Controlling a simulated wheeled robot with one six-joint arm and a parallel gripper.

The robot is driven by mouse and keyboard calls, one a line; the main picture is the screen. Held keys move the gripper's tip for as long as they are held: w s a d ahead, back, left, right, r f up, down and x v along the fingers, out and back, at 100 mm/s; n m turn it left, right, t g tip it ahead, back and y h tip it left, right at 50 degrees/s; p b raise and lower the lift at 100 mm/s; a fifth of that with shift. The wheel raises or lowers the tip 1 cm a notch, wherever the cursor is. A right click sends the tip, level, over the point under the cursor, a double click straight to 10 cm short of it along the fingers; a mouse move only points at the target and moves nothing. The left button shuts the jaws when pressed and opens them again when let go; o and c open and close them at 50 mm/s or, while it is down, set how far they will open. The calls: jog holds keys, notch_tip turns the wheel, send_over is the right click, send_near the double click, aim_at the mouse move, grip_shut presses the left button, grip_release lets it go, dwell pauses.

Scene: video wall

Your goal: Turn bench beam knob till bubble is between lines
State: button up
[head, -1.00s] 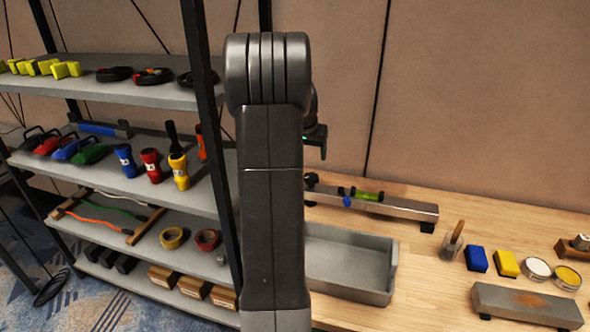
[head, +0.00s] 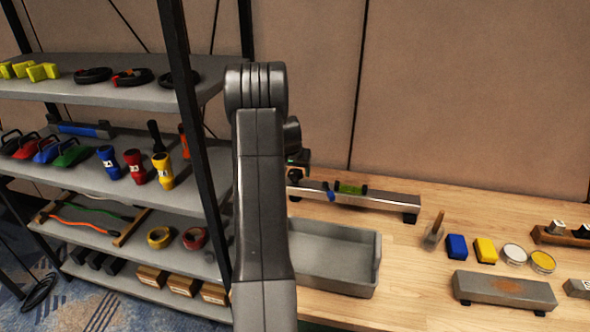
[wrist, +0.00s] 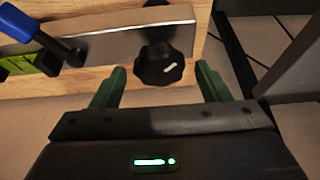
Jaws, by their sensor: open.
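The bench beam (head: 385,200) is a grey metal bar on the wooden bench, with a green level vial (head: 350,188) on it. The beam (wrist: 120,42) also crosses the upper left of the wrist view. In the wrist view the vial (wrist: 18,66) is cut by the left edge; I cannot make out the bubble.
A grey tray (head: 335,270) stands in front of the beam. A brush (head: 434,232), blue and yellow blocks, round tins and a grey stone (head: 505,290) lie to the right. A shelf rack (head: 130,175) with tools stands left. The wall is close behind the beam.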

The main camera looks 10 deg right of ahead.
jog(key=shift+w+f, duration=0.1)
jog(key=shift+f, duration=0.15)
jog(key=c, duration=1)
jog(key=shift+o, duration=0.2)
jog(key=shift+d, duration=0.1)
jog(key=n+y, duration=0.1)
jog(key=n, duration=0.1)
jog(key=n+b, duration=0.1)
jog(key=n, duration=0.1)
jog(key=shift+d+t+y, duration=0.15)
jog(key=shift+t+y, duration=0.15)
jog(key=shift+y, duration=0.1)
jog(key=n+y+b, duration=0.1)
jog(key=n+b, duration=0.1)
jog(key=n, duration=0.1)
jog(key=shift+d+n+y+b, duration=0.1)
jog(key=shift+n+y+b, duration=0.45)
jog(key=shift+n, duration=0.65)
jog(key=shift+r, duration=0.1)
